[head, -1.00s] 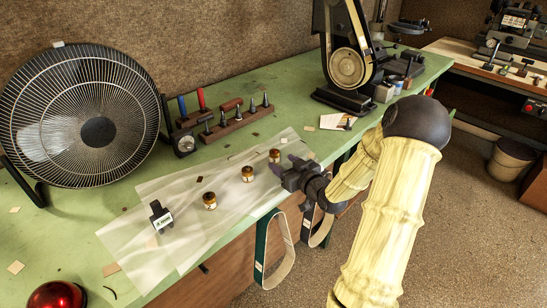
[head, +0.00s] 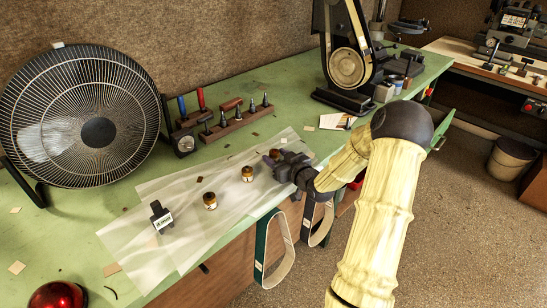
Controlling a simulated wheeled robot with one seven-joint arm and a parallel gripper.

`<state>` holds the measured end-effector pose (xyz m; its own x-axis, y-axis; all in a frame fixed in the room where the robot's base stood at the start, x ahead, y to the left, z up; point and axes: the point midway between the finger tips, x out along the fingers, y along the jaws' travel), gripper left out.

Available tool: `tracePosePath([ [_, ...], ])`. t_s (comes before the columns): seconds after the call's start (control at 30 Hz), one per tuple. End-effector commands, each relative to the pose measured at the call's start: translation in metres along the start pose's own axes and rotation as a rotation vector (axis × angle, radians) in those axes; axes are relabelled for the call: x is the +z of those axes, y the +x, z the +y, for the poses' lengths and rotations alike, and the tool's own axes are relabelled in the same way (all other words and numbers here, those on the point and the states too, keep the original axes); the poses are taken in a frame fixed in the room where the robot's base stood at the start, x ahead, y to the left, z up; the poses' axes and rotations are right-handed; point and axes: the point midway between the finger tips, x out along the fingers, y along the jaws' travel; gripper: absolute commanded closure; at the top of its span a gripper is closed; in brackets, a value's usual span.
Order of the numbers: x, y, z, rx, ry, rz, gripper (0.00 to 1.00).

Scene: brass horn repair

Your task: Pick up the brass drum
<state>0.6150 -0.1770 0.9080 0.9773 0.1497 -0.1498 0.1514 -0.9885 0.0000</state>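Several small brass drums with dark tops stand in a row on a translucent sheet (head: 165,262) on the green bench. One brass drum (head: 210,201) is nearest the front left, and another brass drum (head: 248,174) is in the middle. The third, at the right end of the row, is mostly hidden by my gripper (head: 272,157). My gripper reaches in low from the right, its fingertips at that drum. The view is too small to tell whether the fingers are closed on it.
A small dark device with a white label (head: 162,219) stands on the sheet's left part. A large fan (head: 98,132), a tool rack (head: 234,122) and a belt sander (head: 348,68) stand behind. Belts (head: 272,258) hang off the bench's front edge.

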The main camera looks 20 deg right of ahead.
Motion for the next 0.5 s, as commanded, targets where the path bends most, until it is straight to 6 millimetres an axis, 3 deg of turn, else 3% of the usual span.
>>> tracePosePath([
  [0.03, -0.0001, 0.0, -0.0001, 0.0, 0.0, 0.0, 0.61],
  [0.2, -0.0001, -0.0001, 0.0002, 0.0, 0.0, 0.0, 0.95],
  [0.5, -0.0032, -0.0006, 0.0007, 0.001, -0.001, 0.002, 0.95],
])
